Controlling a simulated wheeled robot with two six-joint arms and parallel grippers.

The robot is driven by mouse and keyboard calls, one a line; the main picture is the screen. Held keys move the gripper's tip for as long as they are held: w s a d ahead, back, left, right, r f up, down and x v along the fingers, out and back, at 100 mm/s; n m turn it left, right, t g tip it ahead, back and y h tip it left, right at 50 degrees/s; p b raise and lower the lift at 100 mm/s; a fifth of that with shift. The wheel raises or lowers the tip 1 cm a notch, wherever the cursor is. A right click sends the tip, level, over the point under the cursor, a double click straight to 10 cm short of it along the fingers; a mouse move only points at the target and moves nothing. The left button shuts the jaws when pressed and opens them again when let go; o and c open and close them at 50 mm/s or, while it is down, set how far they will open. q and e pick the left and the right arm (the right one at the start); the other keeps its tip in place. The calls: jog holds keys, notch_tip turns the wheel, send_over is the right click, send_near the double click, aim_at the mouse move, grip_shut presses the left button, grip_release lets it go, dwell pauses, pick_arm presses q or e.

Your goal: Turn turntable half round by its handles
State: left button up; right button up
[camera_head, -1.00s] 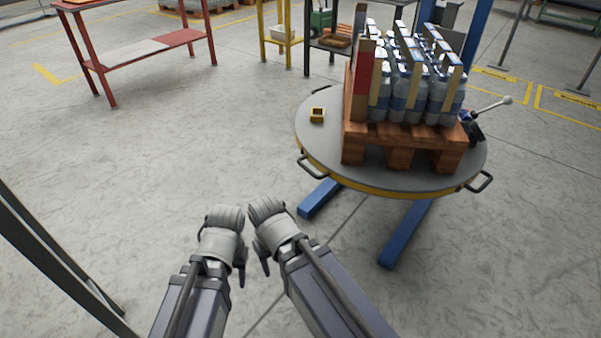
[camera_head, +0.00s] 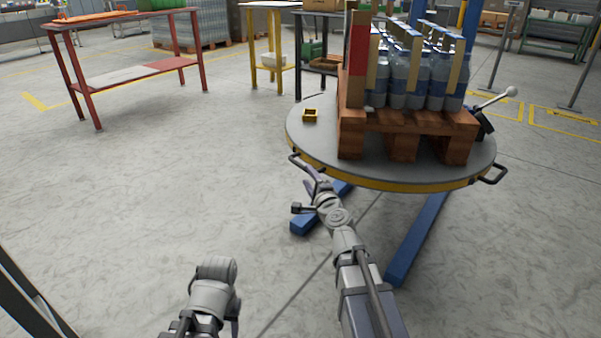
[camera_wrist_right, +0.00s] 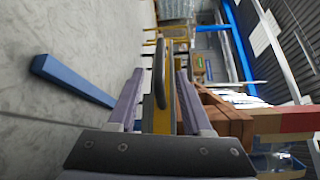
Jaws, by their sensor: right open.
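The round grey turntable (camera_head: 318,146) with a yellow rim stands at the upper right on blue legs. It has one dark handle (camera_head: 297,161) on its near left rim and another handle (camera_head: 494,175) on its right rim. My right gripper (camera_head: 307,180) is at the left handle, its jaws open. In the right wrist view the handle (camera_wrist_right: 160,74) lies between the two spread fingers (camera_wrist_right: 156,98), with no clear grip on it. My left gripper (camera_head: 235,318) hangs low at the bottom, away from the turntable; its fingers are mostly hidden.
A wooden pallet (camera_head: 403,118) with bottles (camera_head: 430,82) and upright boards sits on the turntable. A lever with a pale knob (camera_head: 510,91) sticks out at right. A red table (camera_head: 120,72) stands far left; floor between is clear.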

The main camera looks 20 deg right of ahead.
aim_at(303, 169)
jog(key=shift+w+a+f+b, duration=0.15)
jog(key=shift+w, duration=1.8)
jog(key=shift+w+a+f+b, duration=0.1)
jog(key=shift+w+f+b, duration=0.05)
jog(key=shift+w, duration=1.8)
grip_shut()
